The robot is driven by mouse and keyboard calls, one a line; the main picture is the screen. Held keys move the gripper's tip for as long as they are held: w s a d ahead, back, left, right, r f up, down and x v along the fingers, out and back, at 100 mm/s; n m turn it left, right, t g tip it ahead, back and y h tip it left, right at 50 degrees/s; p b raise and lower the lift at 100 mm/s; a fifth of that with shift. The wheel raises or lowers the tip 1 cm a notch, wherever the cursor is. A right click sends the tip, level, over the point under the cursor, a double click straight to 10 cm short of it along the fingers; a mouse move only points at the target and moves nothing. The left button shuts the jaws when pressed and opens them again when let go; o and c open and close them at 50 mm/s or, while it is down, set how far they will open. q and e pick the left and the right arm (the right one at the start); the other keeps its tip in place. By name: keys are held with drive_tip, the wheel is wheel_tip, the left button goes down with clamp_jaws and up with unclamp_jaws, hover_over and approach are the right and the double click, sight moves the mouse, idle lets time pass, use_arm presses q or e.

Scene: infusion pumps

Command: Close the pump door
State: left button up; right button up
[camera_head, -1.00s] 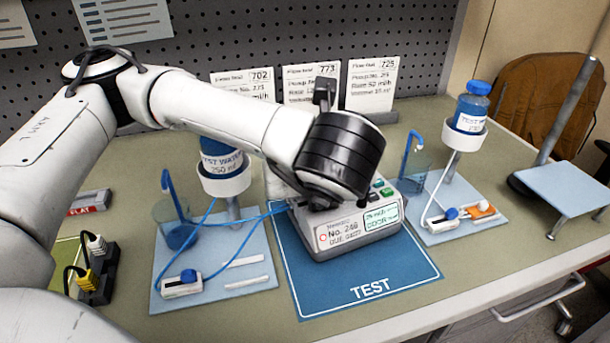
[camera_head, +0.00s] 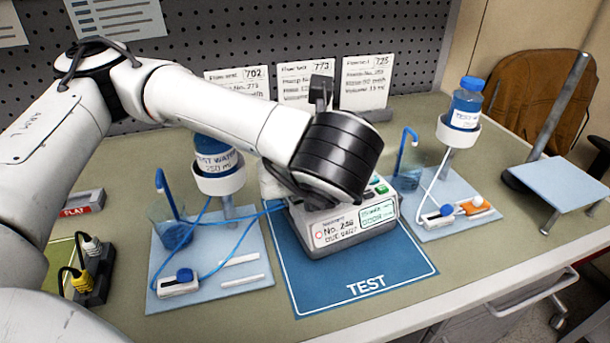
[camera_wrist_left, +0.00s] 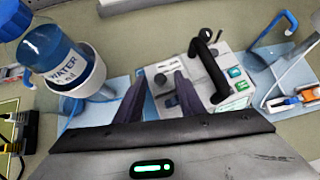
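The pump (camera_head: 350,228) is a pale grey box with a labelled front and green keys, standing on the blue TEST mat (camera_head: 330,280). My left wrist hides much of its top in the head view. In the left wrist view the pump (camera_wrist_left: 165,75) shows with a black curved handle (camera_wrist_left: 207,62) raised above it. My left gripper (camera_wrist_left: 159,88) has two dark fingers apart over the pump's left part, with nothing seen between them. The handle is to the right of the fingers. I cannot tell how far the door stands open. My right gripper is not in view.
A blue tube runs from the pump to the left tray (camera_head: 210,290) with its water bottle (camera_head: 215,155) and beaker. A second tray (camera_head: 450,215) with a bottle (camera_head: 465,105) stands at right. Cards (camera_head: 305,82) stand behind. The mat's front is clear.

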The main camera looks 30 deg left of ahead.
use_arm(q)
drive_tip(key=v, duration=1)
drive_tip(key=shift+f, duration=0.1)
